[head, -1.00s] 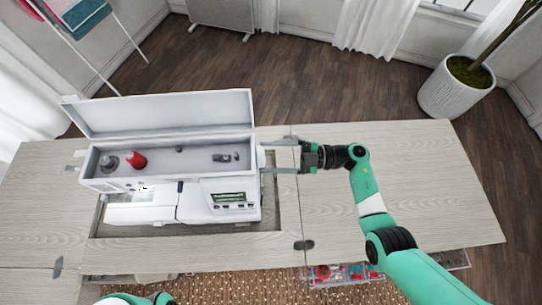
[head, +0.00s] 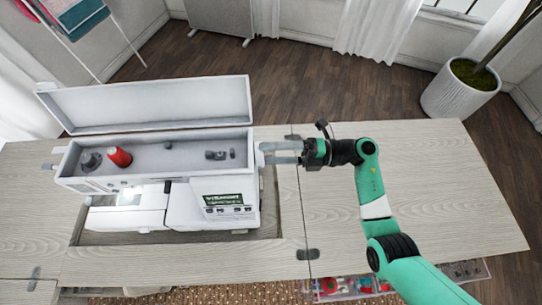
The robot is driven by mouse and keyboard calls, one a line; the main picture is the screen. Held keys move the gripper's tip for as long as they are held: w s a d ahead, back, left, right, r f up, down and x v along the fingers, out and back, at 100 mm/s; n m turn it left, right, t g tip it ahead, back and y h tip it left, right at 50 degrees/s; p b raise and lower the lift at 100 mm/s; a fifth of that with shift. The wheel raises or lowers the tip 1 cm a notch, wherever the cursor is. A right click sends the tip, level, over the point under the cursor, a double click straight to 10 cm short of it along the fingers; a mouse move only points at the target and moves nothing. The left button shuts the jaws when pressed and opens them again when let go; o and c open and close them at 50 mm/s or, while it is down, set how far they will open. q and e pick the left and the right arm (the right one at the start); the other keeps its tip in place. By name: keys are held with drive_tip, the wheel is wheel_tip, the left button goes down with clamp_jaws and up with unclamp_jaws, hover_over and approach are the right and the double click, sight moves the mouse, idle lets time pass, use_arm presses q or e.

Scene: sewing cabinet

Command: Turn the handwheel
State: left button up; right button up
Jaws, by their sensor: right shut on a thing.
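The white sewing machine (head: 185,207) sits in the cutout of the wooden cabinet top, with its long top lid (head: 150,104) open. The handwheel is on the machine's right end and is mostly hidden; I cannot make out its shape from this angle. My right gripper (head: 265,153) reaches in from the right, level with that end. Its two grey fingers point left, one on the far side and one on the near side, and are shut on the handwheel at their tips. My left gripper is not in view.
A red spool (head: 120,156) and small dark parts lie in the machine's open top tray. The cabinet top (head: 430,190) is bare to the right. A clear box of coloured items (head: 345,284) is below the front edge. A potted plant (head: 459,90) stands at the back right.

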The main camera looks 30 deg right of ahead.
drive_tip(key=shift+w+n+g+b, duration=0.1)
drive_tip(key=shift+n+g+b, duration=0.25)
drive_tip(key=shift+n+b, duration=2.7)
drive_tip(key=shift+n+g+b, duration=0.35)
drive_tip(key=shift+n+b, duration=2.15)
drive_tip(key=shift+n, duration=0.95)
drive_tip(key=o, duration=1.3)
drive_tip(key=shift+d, duration=0.1)
